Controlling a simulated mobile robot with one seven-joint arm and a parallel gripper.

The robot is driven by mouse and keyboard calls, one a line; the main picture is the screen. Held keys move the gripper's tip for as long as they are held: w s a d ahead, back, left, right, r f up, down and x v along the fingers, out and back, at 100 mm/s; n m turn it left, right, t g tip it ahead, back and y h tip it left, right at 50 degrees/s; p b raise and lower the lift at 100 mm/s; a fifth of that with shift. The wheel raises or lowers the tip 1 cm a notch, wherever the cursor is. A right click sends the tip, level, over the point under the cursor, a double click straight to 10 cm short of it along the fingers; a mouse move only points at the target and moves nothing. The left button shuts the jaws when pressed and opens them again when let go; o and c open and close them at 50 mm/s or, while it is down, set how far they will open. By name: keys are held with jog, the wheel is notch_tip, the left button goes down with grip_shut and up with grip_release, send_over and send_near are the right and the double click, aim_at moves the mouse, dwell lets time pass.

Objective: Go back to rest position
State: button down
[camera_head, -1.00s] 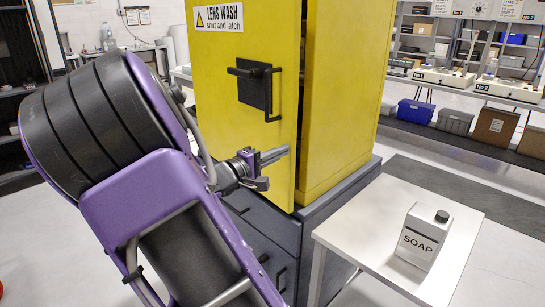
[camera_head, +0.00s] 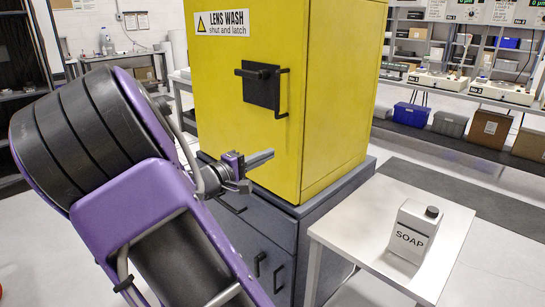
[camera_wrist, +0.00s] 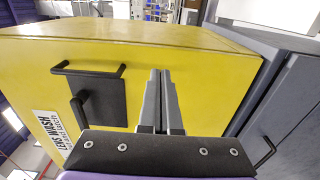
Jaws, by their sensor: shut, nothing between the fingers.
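The yellow lens wash cabinet (camera_head: 320,120) stands on a dark grey drawer base (camera_head: 290,228). Its door (camera_head: 225,110) sits flush with the body, with no gap showing. The black latch plate and handle (camera_head: 262,86) are on the door; the handle also shows in the wrist view (camera_wrist: 92,90). My gripper (camera_head: 266,156) is in front of the lower part of the door, below the handle and apart from it. Its grey fingers are together and empty, as the wrist view (camera_wrist: 160,82) also shows.
A white table (camera_head: 375,225) with a white soap bottle (camera_head: 417,231) stands right of the cabinet. Shelves with crates, including a blue one (camera_head: 411,116), are at the back right.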

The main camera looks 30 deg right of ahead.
jog(key=s, duration=1)
jog(key=shift+a, duration=0.15)
